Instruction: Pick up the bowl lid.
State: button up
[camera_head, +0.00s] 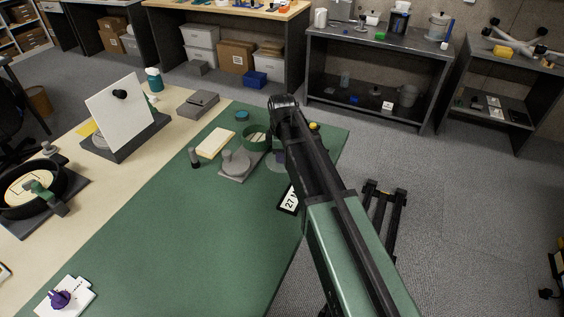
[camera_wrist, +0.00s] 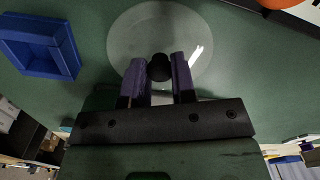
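The bowl lid (camera_wrist: 122,45) is a clear round disc with a black knob (camera_wrist: 159,67). It lies over the green mat in the wrist view. My gripper (camera_wrist: 160,65) has two purple fingers, one on each side of the knob. In the head view my arm hides most of the lid; a pale part (camera_head: 277,159) shows left of the arm.
A blue square tray (camera_wrist: 40,46) is left of the lid in the wrist view. In the head view, a green ring-shaped bowl (camera_head: 255,138), a grey disc on a plate (camera_head: 236,163) and a cream block (camera_head: 214,143) stand left. A number card (camera_head: 289,199) lies near the mat's edge.

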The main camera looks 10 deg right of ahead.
grip_shut()
